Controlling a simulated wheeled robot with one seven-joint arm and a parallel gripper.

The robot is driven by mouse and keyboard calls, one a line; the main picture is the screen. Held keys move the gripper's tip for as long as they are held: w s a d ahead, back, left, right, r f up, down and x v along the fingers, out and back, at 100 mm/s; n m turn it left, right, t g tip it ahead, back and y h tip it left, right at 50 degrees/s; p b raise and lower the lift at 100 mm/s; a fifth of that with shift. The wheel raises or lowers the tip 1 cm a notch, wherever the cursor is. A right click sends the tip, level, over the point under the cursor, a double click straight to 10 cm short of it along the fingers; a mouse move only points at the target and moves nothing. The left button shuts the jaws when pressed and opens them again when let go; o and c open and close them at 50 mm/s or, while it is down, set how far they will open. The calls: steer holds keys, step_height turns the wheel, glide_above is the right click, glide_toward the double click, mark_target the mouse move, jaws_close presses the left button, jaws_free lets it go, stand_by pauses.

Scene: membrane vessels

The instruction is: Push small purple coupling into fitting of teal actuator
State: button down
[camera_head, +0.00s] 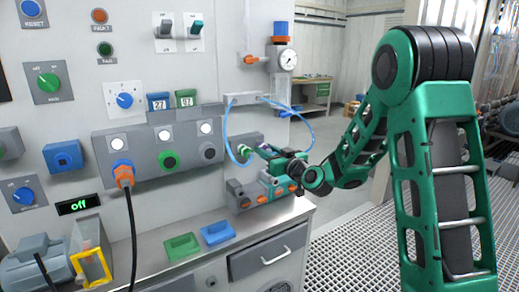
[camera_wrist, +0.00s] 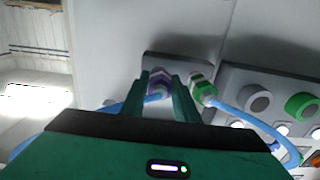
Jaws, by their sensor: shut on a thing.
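My gripper (camera_wrist: 166,105) is shut on the small purple coupling (camera_wrist: 158,80), which has a pale blue hose end. The coupling is in front of a grey wall plate (camera_wrist: 180,60). The fingers hide its sides, and I cannot tell whether it is seated in a fitting. Just right of the gripper, a green coupling (camera_wrist: 201,87) with a blue hose sits at the same plate. In the head view my gripper (camera_head: 263,150) is at the panel's right end, above a grey block with orange ports (camera_head: 262,192).
Blue hoses (camera_head: 229,137) loop down from a pale bar (camera_head: 243,98) around my gripper. A panel of round sockets (camera_head: 150,150) lies to the left. Open floor lies right of the cabinet.

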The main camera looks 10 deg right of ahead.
steer(key=shift+v, duration=2.75)
